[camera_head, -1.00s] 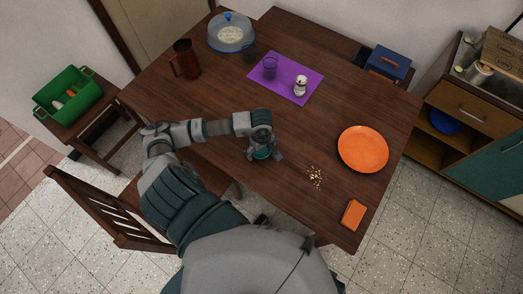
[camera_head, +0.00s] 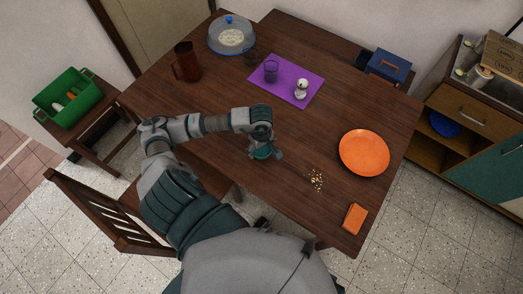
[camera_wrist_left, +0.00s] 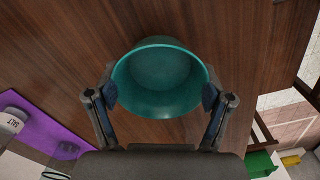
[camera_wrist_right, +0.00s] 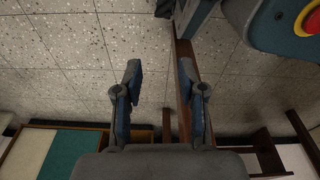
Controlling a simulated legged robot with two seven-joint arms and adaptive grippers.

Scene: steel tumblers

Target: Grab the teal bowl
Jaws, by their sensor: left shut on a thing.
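The teal bowl (camera_wrist_left: 158,72) is upright and empty in the left wrist view, with the wooden table behind it. My left gripper (camera_wrist_left: 160,95) is shut on it, one finger at each side of the bowl. In the head view, the bowl (camera_head: 262,154) shows as a small teal patch under my left gripper (camera_head: 265,151), mostly hidden by it, near the table's front edge. I cannot tell whether the bowl touches the table. My right gripper (camera_wrist_right: 160,70) is open and empty above the tiled floor in the right wrist view; it is not visible in the head view.
Crumbs (camera_head: 317,180), an orange plate (camera_head: 364,152) and an orange box (camera_head: 355,218) lie right of the bowl. A purple mat (camera_head: 288,92) holds a glass and a salt shaker. A brown pitcher (camera_head: 186,62) stands farther back. A chair (camera_head: 110,215) is at left.

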